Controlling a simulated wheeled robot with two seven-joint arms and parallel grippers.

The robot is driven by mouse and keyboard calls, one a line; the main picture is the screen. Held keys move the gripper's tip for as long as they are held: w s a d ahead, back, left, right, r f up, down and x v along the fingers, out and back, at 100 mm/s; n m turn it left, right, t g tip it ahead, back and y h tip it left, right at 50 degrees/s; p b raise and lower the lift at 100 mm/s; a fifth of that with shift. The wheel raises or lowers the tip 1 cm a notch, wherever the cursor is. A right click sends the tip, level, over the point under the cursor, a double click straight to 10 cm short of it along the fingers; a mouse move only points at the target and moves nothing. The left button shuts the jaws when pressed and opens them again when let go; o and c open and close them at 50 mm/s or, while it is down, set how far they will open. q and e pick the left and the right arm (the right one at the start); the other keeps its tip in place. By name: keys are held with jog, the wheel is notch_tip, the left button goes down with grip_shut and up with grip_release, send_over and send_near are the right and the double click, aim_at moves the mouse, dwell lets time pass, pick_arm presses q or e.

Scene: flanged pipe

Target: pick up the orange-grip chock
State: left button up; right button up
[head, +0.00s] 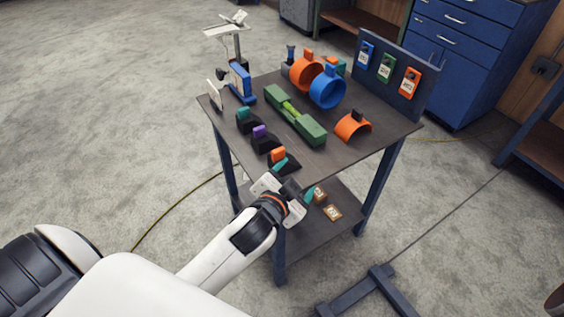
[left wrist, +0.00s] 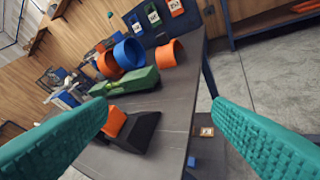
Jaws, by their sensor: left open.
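The orange-grip chock (head: 293,166) is a dark wedge with an orange block grip on top. It sits at the near corner of the table, at the near end of a row of chocks. In the left wrist view the chock (left wrist: 143,133) shows beside the left-hand finger, which covers part of the orange grip. My left gripper (head: 295,180) is open and empty at this table corner, its teal fingers spread; one finger overlaps the chock in the head view. The fingers also frame the left wrist view (left wrist: 160,112). I cannot tell whether they touch the chock. My right gripper is not in view.
A purple-grip chock (head: 264,141) and a teal-grip chock (head: 247,122) stand farther along the row. A green pipe block (head: 308,127), an orange half-shell (head: 353,128) and a blue ring (head: 327,90) stand behind. Tagged cards (head: 332,212) lie on the lower shelf.

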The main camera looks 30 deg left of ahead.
pick_arm(q)
jog(key=w+d+r+m+t+h, duration=0.3)
jog(key=d+r+m+h, duration=0.15)
jog(key=r, duration=0.25)
jog(key=w+d+r+m+t+h, duration=0.3)
jog(key=w+d+r+m+h, duration=0.1)
jog(key=r+m, duration=0.25)
jog(key=s+d+r+m+g+h, duration=0.1)
jog(key=d+r+m+g+h, duration=0.2)
jog(key=d+m+g+h, duration=0.55)
jog(key=m+g+y, duration=1.1)
jog(key=m+y, duration=0.5)
jog(key=m, duration=0.1)
send_over(282, 148)
notch_tip(282, 148, down, 10)
jog(key=shift+g+y, duration=0.25)
jog(key=shift+y, duration=0.05)
jog(key=f, duration=0.3)
jog(key=f+p, duration=0.1)
jog(key=f, duration=0.1)
jog(key=shift+w+f, duration=0.2)
jog(key=shift+w, duration=0.2)
jog(key=f, duration=0.1)
jog(key=f+p, duration=0.1)
jog(key=f, duration=0.3)
jog(key=shift+s+f+p, duration=0.25)
jog(key=shift+s+p, duration=0.1)
jog(key=shift+s, duration=0.05)
jog(key=shift+f, duration=0.3)
